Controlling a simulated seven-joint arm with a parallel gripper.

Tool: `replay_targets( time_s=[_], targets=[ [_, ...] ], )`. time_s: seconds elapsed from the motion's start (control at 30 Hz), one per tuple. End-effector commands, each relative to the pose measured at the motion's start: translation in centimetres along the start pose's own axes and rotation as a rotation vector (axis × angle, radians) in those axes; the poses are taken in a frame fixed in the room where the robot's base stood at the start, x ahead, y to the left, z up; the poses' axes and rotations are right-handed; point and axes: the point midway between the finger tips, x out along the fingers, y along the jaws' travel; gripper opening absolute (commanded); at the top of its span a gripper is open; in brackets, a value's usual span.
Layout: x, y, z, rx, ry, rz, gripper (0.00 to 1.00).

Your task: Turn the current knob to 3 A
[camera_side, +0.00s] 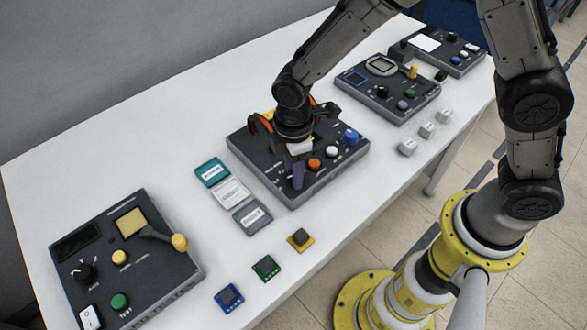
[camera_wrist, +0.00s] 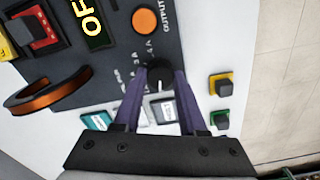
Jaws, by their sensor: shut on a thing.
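The current knob (camera_wrist: 160,75) is a black round knob on the dark power unit (camera_side: 340,168), near the unit's edge. Small white amp markings surround it in the wrist view, too small and partly hidden to read surely. My gripper (camera_wrist: 158,82), with two purple fingers, is shut on the knob, one finger on each side. In the side view my gripper (camera_side: 297,178) reaches down to the unit's near left corner and hides the knob. The unit's display (camera_wrist: 97,20) shows yellow letters, "OF" visible. An orange button (camera_wrist: 145,21) labelled OUTPUT lies beside the knob.
Small blue, green and yellow blocks (camera_side: 266,267) sit in front. Another panel (camera_side: 165,275) with a lever is at left; more panels (camera_side: 385,88) stand behind.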

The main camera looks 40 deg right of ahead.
Motion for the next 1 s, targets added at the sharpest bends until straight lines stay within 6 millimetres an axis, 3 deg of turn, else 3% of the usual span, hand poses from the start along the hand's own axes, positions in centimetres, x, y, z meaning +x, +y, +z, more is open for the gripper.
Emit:
replay_targets(
  time_s=[1.0],
  targets=[
    [-0.1, -0.01, 0.0, 0.898, 0.0, 0.0, 0.0]
  ],
)
